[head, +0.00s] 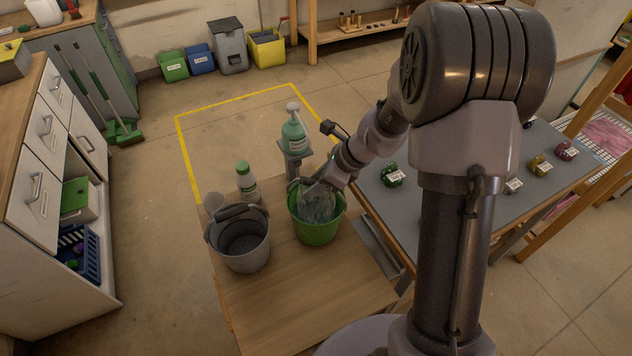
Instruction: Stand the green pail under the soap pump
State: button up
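The green pail (318,231) stands upright on the wooden worktop, in front of and slightly right of the soap pump. The soap pump (293,135) is a pale green bottle with a white pump head, raised on a small grey stand (292,160). My gripper (316,196) reaches down from the right at the pail's back rim and mouth. Its fingers blend with the grey, glassy-looking inside of the pail. I cannot tell whether they are open or shut, or whether they touch the rim or a handle.
A grey bucket (243,246) with a dark handle stands close left of the pail. A white bottle with a green cap (246,181) and a pale cup (213,203) stand behind it. The worktop's front (290,300) is clear. A grey table (445,200) with small labelled items is at right.

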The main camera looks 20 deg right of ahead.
jog(key=shift+r, duration=0.1)
jog(key=p+v, duration=0.4)
jog(key=v, duration=0.7)
jog(key=s+a+r+n+h, duration=0.1)
jog(key=s+a+r+n, duration=0.5)
jog(key=s+r+n, duration=0.4)
jog(key=s+a+r+n+t+h, duration=0.25)
jog(key=s+r+n, duration=0.35)
jog(key=s+n, duration=0.45)
notch_tip(320, 180, down, 10)
jog(key=b, duration=0.9)
jog(key=shift+s+a+b, duration=0.15)
jog(key=shift+s+b, duration=0.1)
jog(key=shift+b, duration=0.05)
